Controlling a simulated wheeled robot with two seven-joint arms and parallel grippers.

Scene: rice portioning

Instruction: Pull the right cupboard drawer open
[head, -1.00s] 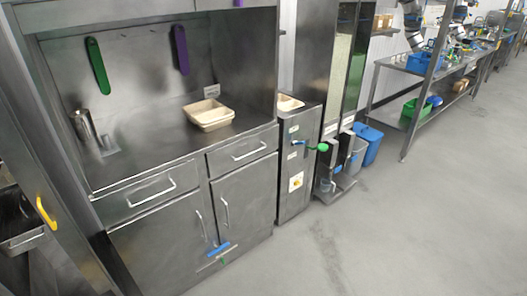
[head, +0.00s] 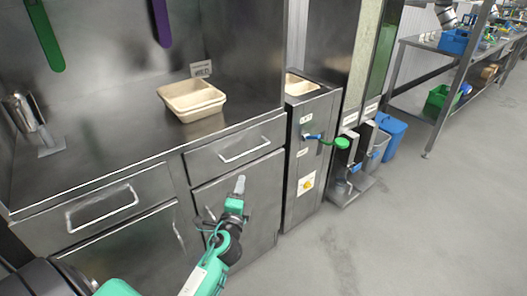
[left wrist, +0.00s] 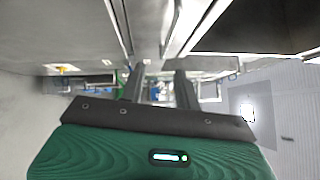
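The right cupboard drawer (head: 210,166) is a metal front below the counter, with a pale bar handle (head: 245,150). It looks shut, its front in line with the cupboard. My left gripper (head: 239,184) is in front of the cupboard door, below the drawer handle and apart from it. In the left wrist view the two fingers of my left gripper (left wrist: 159,78) stand apart with nothing clearly between them. My right gripper is not in view.
The left drawer (head: 110,200) has a similar handle. Stacked beige trays (head: 195,108) sit on the counter. To the right, a metal unit (head: 312,135) carries a lever with a green knob (head: 341,142). The floor (head: 400,230) at the right is clear.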

